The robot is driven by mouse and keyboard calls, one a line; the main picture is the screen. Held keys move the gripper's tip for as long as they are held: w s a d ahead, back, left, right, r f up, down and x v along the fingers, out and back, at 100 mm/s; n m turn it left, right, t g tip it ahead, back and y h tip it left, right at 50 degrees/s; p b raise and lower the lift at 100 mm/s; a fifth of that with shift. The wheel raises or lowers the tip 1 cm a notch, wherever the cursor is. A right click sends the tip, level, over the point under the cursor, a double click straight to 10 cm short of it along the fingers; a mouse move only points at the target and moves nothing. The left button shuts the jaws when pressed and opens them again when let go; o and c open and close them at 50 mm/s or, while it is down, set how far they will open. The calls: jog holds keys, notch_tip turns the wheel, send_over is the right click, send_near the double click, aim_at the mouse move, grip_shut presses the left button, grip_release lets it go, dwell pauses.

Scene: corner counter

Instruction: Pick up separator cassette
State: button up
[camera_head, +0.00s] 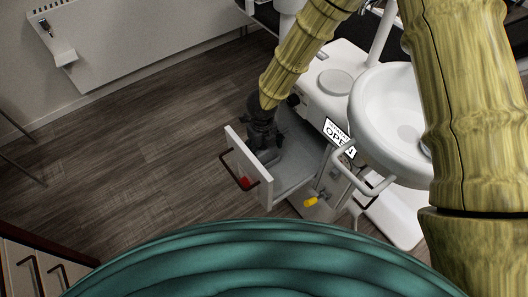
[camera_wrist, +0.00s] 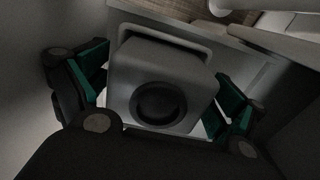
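The separator cassette (camera_wrist: 185,68), a grey box with a round dark opening and a raised rim or handle along its far edge, sits inside the open drawer (camera_head: 294,178). My gripper (camera_wrist: 168,88) reaches down over it, with one green-padded finger on its left and one on its right. The fingers are spread around the cassette, and narrow gaps seem to show beside it. In the head view my gripper (camera_head: 264,150) is inside the drawer near its white front, and it hides most or all of the cassette.
The drawer front (camera_head: 246,166) has a dark handle and a red mark. Drawer walls stand close around my gripper. The wooden floor (camera_head: 150,150) is clear at left.

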jog(key=c, duration=1.1)
jog(key=shift+c, duration=0.2)
jog(key=shift+r, duration=0.2)
